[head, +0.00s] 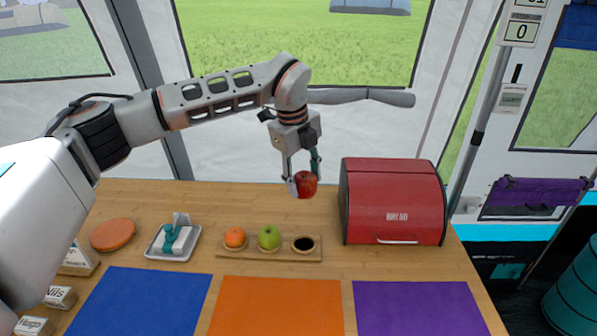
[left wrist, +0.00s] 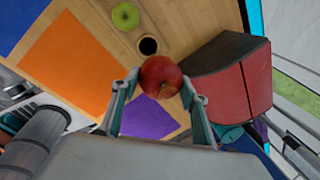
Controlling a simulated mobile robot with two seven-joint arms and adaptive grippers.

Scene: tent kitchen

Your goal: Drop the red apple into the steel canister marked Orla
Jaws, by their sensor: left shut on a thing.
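My left gripper (head: 303,180) is shut on the red apple (head: 306,185) and holds it in the air above the back of the table, left of the red bread box. In the left wrist view the apple (left wrist: 161,77) sits between the two fingertips of my left gripper (left wrist: 160,85). I cannot make out a steel canister marked Orla in either view. Name labels reading Nils (head: 59,296) and Hugo (head: 34,326) show at the lower left, partly behind my arm. My right gripper is not in view.
A wooden holder (head: 208,254) bears an orange (head: 235,237), a green apple (head: 269,237) and an empty dark hollow. The red bread box (head: 393,203) stands at the right. Blue, orange and purple mats (head: 420,310) lie bare in front.

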